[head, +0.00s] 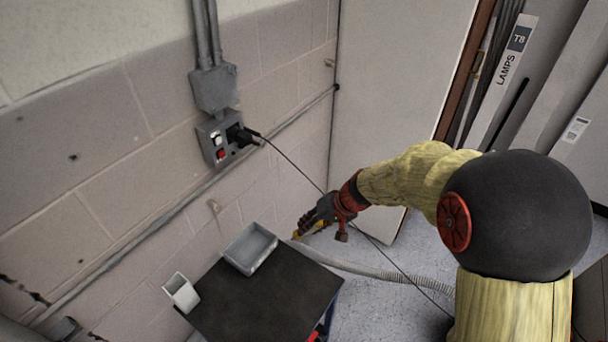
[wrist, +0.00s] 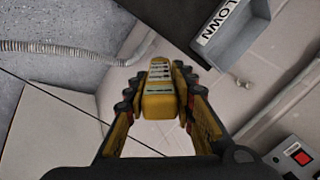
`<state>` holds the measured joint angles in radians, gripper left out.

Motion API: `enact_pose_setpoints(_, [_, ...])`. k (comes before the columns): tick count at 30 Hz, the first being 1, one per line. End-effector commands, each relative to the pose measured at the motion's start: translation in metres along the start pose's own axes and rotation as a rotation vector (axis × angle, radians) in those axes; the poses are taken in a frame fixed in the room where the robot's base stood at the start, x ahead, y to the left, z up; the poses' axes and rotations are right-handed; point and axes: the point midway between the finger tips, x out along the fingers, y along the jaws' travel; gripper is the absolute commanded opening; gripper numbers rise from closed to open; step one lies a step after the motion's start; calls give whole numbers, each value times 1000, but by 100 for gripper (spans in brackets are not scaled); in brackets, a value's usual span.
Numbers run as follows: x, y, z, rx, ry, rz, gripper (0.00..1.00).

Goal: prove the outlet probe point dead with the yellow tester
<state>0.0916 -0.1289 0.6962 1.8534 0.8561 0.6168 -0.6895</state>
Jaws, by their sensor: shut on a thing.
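My gripper (head: 318,217) is shut on the yellow tester (wrist: 159,92), which sits between both fingers in the wrist view. In the head view the tester (head: 312,228) is mostly hidden by my gripper, beyond the far right corner of the dark table. The grey outlet box (head: 221,139) is on the block wall, up and left of my gripper and apart from it. It has a red switch, and a black plug (head: 243,135) with a cable is in its right side. The box's red switch (wrist: 302,158) shows at the lower right of the wrist view. I cannot make out the probe point.
The tray's label reads "LOWN" in the wrist view. A thin black cable (head: 296,168) and a corrugated hose (head: 375,271) run near my arm.

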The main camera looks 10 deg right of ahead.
Motion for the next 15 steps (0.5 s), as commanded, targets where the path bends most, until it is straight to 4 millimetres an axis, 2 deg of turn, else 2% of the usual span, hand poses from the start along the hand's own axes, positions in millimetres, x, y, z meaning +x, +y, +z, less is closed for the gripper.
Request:
enact_pose_setpoints(8, [-16,-36,-25,12,161,-258,0])
enact_pose_setpoints(11, [-30,-52,-42,16,238,-378,0])
enact_pose_setpoints(15, [-63,-71,-72,38,369,-539,0])
